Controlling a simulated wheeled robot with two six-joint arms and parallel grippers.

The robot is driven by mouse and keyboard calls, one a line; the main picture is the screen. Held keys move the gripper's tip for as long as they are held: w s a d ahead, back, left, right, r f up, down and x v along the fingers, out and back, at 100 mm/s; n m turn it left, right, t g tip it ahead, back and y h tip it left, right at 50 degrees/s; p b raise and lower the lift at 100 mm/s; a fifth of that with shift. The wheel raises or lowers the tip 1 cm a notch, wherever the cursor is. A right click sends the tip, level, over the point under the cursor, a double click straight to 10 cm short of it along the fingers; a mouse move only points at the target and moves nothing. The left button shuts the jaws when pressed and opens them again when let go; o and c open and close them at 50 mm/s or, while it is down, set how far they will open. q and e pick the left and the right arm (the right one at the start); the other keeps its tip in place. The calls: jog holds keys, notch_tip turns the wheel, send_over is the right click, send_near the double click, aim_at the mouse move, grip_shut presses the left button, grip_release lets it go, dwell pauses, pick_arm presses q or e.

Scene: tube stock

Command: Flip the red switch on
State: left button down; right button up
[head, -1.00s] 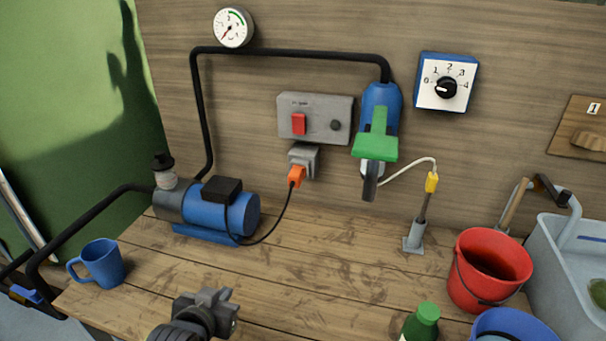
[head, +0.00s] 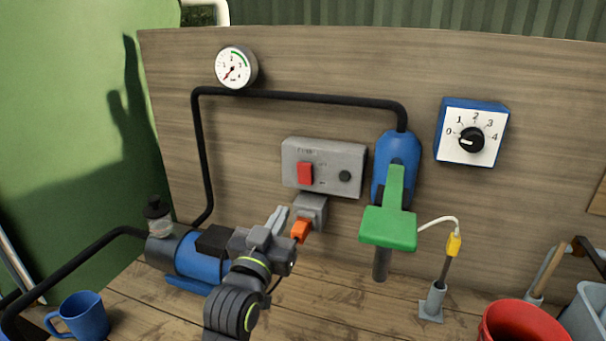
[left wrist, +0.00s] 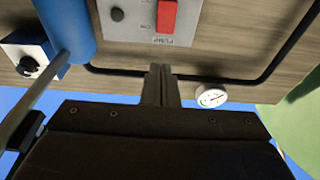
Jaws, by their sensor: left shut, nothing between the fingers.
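The red switch (head: 305,173) is a rocker on the grey pump box (head: 350,157) on the wooden back panel. In the left wrist view, which shows the scene upside down, the red switch (left wrist: 167,16) and grey box (left wrist: 133,30) are at the top. My left gripper (head: 279,215) is shut and empty, below and left of the switch and apart from it, fingers pointing up. Its closed fingers (left wrist: 158,84) also show in the left wrist view. I cannot tell whether the switch is on or off. My right gripper is not in view.
A grey socket (head: 313,206) with an orange plug (head: 300,231) sits just below the box, close to my left fingers. The blue pump (head: 195,262) is behind my arm. A green-handled valve (head: 390,228) is to the right.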

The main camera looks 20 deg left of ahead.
pick_arm(q)
jog(key=p, duration=0.3)
send_near(307, 166)
jog(key=w+r, duration=0.1)
jog(key=w, duration=0.4)
jog(key=shift+w+d+r+p, duration=0.1)
jog(key=shift+w+p, duration=0.25)
jog(key=shift+w, duration=0.5)
